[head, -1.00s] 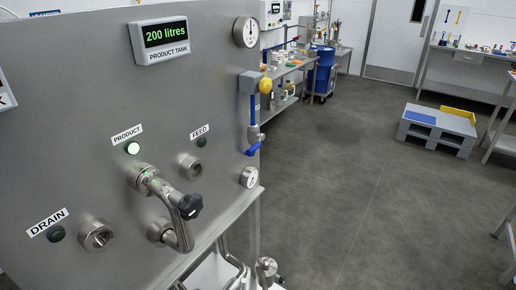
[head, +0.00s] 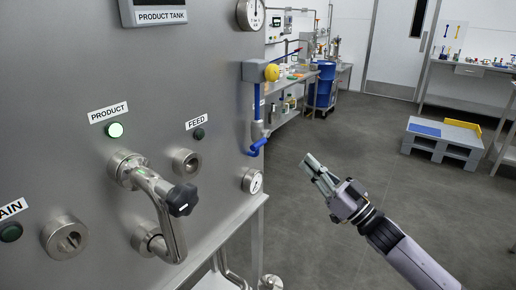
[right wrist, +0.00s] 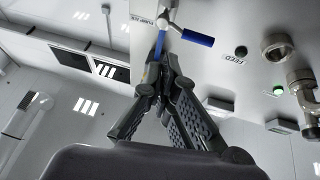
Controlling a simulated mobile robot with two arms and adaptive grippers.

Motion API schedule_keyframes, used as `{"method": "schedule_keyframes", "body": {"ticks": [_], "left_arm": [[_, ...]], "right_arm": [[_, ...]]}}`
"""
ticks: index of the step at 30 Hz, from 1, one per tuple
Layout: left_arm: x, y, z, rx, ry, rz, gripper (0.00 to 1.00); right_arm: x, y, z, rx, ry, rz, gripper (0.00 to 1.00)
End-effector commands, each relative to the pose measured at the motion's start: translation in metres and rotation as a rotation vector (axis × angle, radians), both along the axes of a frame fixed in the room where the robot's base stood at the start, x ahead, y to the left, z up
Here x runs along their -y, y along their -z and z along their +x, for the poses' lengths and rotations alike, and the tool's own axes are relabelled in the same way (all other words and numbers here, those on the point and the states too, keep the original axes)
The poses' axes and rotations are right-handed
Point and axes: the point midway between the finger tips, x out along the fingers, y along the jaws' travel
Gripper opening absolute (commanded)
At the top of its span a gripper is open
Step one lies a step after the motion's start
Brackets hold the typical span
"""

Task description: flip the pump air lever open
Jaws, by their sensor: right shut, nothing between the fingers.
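The pump air valve (head: 257,131) hangs under a blue air line at the right edge of the steel tank panel. Its blue lever (head: 257,147) sticks out at an angle to the line. In the right wrist view the blue lever (right wrist: 198,37) points to the right, crosswise to the blue line, beside a "PUMP AIR" label (right wrist: 137,18). My right gripper (head: 309,163) is shut and empty. It is to the right of the lever in the head view, with a gap between them. In the right wrist view its fingers (right wrist: 161,62) point toward the valve. My left gripper is not in view.
A yellow knob (head: 271,72) on a grey box sits above the valve. A grey pallet (head: 441,141) stands on otherwise open floor to the right.

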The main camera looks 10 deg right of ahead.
Motion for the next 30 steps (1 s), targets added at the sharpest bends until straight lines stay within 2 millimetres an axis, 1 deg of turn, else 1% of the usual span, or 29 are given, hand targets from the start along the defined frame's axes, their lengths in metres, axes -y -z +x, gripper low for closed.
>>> {"method": "schedule_keyframes", "body": {"ticks": [1, 3, 6, 9, 17, 20, 23, 26, 30], "left_arm": [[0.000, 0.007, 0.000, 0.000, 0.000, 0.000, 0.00], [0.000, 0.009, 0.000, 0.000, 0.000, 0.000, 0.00], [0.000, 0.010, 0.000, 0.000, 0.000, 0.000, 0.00], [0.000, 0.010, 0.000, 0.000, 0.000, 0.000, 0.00], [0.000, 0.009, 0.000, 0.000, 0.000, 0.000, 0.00], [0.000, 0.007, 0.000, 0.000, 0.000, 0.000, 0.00], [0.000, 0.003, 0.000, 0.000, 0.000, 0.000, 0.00], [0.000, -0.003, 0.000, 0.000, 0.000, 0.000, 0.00], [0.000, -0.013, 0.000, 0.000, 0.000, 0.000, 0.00]], "right_arm": [[-0.007, -0.014, -0.009, 0.035, -0.040, 0.003, 0.00], [-0.015, -0.031, -0.020, 0.064, -0.082, 0.010, 0.00], [-0.021, -0.044, -0.028, 0.089, -0.118, 0.016, 0.00], [-0.023, -0.048, -0.031, 0.093, -0.129, 0.019, 0.00], [-0.023, -0.048, -0.031, 0.093, -0.127, 0.018, 0.00], [-0.025, -0.051, -0.028, 0.094, -0.127, 0.019, 0.00], [-0.031, -0.058, -0.022, 0.096, -0.127, 0.018, 0.00], [-0.042, -0.069, -0.011, 0.097, -0.127, 0.020, 0.00], [-0.061, -0.085, 0.008, 0.096, -0.127, 0.020, 0.00]]}}
